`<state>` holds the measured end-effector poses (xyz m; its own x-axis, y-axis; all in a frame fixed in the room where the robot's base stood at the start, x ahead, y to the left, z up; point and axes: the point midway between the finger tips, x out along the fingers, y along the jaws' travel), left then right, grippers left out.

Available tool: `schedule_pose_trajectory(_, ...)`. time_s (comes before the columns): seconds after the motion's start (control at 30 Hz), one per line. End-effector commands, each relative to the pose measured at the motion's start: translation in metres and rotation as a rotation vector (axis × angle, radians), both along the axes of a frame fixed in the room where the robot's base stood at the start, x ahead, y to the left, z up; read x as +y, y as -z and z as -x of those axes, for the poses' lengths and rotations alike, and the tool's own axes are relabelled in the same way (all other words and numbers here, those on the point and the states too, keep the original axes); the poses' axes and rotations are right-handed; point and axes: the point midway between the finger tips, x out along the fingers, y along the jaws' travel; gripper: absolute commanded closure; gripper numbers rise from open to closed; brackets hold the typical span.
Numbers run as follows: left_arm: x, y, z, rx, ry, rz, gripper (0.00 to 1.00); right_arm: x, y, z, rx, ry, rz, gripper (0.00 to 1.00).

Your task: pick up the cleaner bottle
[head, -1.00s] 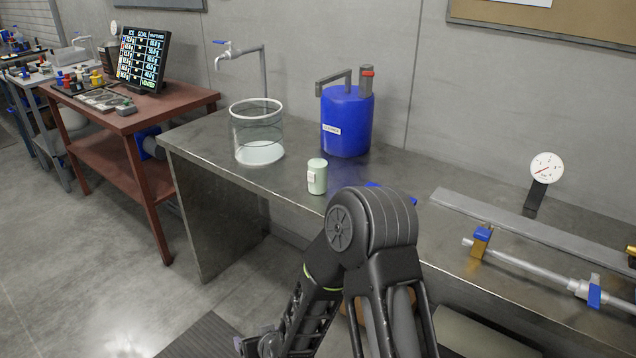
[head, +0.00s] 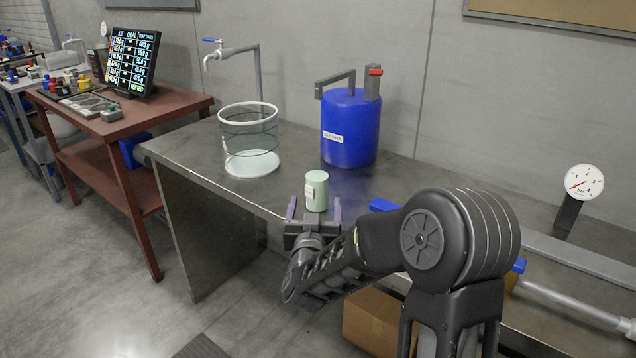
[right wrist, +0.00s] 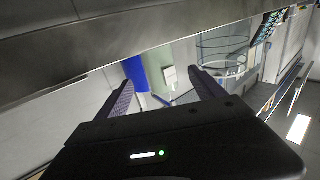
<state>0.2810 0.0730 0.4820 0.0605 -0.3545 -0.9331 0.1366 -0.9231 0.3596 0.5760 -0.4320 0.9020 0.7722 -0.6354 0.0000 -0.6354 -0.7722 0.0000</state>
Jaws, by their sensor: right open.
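A small pale green bottle (head: 316,190) with a white label stands upright near the front edge of the steel bench. My right gripper (head: 314,212) is open and empty just in front of it, with one finger on each side in the head view. I cannot tell how far the fingers reach around it. In the right wrist view the bottle (right wrist: 184,52) shows beyond the gap between the open fingers (right wrist: 159,80). A larger blue container (head: 350,128) stands behind the bottle; its small label may read "cleaner". My left gripper is out of view.
A clear glass cylinder (head: 249,142) stands left of the bottle under a tap (head: 222,52). A blue block (head: 383,205), a metal pipe (head: 570,303) and a gauge (head: 584,183) are to the right. A cardboard box (head: 371,320) is below the bench.

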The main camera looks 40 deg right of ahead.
Motion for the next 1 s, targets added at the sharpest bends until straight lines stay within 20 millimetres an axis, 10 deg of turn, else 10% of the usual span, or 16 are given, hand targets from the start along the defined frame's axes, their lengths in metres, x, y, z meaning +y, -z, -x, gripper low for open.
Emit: schedule_pose_trajectory(1.0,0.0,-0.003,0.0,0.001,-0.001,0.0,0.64,-0.023,0.001,-0.028,0.001,-0.001,-0.001,0.21)
